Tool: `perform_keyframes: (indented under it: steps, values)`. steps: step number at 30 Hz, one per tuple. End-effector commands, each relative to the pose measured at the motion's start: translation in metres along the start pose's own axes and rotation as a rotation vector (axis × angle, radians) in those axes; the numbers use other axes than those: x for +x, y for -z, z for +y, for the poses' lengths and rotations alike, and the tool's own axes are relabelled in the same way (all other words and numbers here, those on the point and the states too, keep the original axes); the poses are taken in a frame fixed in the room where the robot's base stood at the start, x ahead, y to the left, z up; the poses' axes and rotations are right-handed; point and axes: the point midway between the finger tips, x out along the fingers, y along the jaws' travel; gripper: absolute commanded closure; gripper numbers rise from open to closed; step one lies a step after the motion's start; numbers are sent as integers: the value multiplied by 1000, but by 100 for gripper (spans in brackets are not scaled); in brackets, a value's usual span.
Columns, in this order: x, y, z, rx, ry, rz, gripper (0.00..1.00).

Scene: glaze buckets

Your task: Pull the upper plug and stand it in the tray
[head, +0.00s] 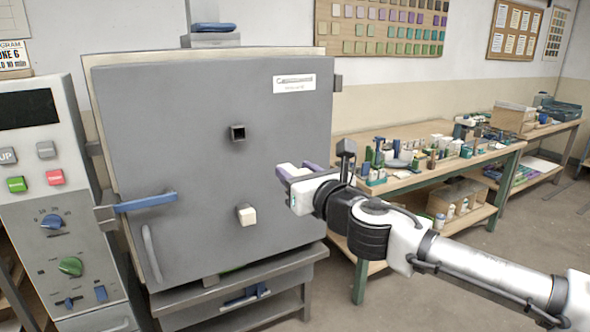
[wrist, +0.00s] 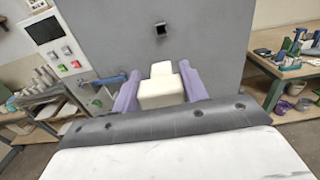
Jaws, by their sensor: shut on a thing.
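My gripper (wrist: 158,88) is shut on a cream-white plug (wrist: 162,92), which sits between its two purple fingers. In the head view my gripper (head: 298,170) is in front of the right side of the grey kiln door (head: 185,85), with the plug clear of the door. The upper square hole (head: 238,132) in the door is dark and empty, and this hole also shows in the wrist view (wrist: 160,30). A lower cream plug (head: 246,215) sits in the door below it. I cannot make out the tray for certain.
A wooden bench (head: 362,146) crowded with small bottles and pots stands right of the kiln. A blue door latch (head: 147,202) sticks out at the door's left. A control panel (head: 50,200) stands at far left. The air right in front of the door is open.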

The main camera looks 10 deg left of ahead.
Motion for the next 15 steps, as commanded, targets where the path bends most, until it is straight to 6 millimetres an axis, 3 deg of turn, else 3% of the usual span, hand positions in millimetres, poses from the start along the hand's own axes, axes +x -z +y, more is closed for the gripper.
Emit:
perform_keyframes:
  steps: [15]
  values:
    - [-26,-1,0,-1,1,0,81]
